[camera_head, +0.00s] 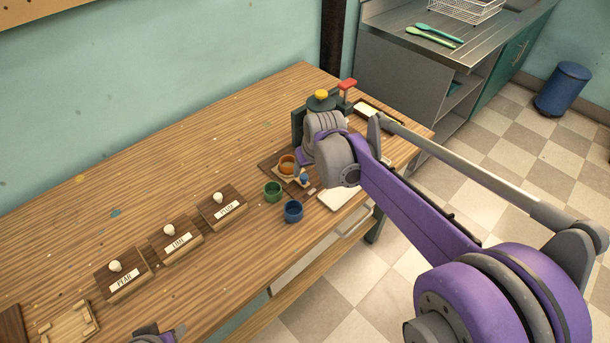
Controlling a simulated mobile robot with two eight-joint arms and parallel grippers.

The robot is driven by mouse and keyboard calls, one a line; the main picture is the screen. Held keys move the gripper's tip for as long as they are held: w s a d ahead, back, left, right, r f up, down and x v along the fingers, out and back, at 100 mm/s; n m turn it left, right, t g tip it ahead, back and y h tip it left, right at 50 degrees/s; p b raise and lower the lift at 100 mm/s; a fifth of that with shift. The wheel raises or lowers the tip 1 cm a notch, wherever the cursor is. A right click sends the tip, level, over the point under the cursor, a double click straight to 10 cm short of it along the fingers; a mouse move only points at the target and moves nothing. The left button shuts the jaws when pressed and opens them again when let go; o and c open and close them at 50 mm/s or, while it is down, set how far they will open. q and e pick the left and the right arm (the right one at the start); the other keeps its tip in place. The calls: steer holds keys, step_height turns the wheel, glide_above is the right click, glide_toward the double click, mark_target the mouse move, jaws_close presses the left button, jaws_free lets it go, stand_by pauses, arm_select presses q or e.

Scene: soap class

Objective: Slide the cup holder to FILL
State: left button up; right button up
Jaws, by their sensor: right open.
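The cup holder is a small light wooden slide (291,178) with a blue knob (304,178), on a dark wooden base. An orange-brown cup (287,165) sits in it. My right gripper (303,160) is open, just above and behind the holder at the dispenser's front; its wrist hides much of that area, and I cannot tell whether it touches anything. The dark green dispenser (297,125) has a yellow knob on top and a red lever. No FILL mark is readable. My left gripper (160,336) shows only partly at the bottom edge, far from the holder.
A green cup (272,192) and a blue cup (293,211) stand just in front of the holder. A white tray (340,195) lies to the right. Blocks labelled PEAR (123,278), LIME (178,245) and PLUM (222,208) stand left. The table's back left is clear.

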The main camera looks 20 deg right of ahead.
mark_target(304, 176)
steer(key=x, duration=0.5)
steer(key=shift+f, duration=0.25)
jaws_close()
stand_by(1.2)
